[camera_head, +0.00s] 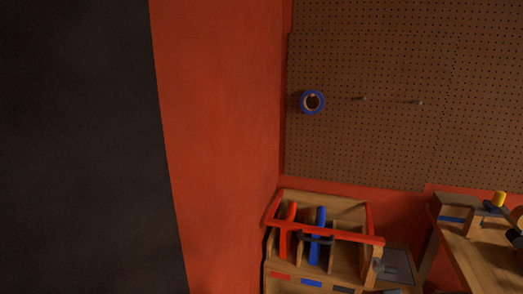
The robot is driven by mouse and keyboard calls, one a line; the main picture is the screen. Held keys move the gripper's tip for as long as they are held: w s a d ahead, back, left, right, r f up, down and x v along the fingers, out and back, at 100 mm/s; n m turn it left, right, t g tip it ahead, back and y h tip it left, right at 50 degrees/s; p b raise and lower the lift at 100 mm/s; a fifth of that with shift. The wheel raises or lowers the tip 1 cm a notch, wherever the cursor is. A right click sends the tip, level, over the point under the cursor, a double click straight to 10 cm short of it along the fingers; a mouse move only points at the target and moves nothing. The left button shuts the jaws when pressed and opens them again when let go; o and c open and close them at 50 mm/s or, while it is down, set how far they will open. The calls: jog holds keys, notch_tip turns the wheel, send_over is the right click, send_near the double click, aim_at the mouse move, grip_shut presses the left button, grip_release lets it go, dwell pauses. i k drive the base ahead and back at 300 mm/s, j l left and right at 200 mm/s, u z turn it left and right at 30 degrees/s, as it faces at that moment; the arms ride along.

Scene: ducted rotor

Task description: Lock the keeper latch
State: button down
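I see no keeper latch and no ducted rotor in the head view. My gripper is not in this view either. A large dark, near-black surface (78,150) fills the left side from top to bottom; I cannot tell what it is.
A red-orange wall (220,130) meets a brown pegboard (400,140) holding a blue tape roll (304,105) and two bare pegs. Below are a wooden tool caddy (349,258) with red and blue tools, and a wooden bench (485,260) at lower right with small items.

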aim_at(387, 270)
jog(key=z, duration=0.75)
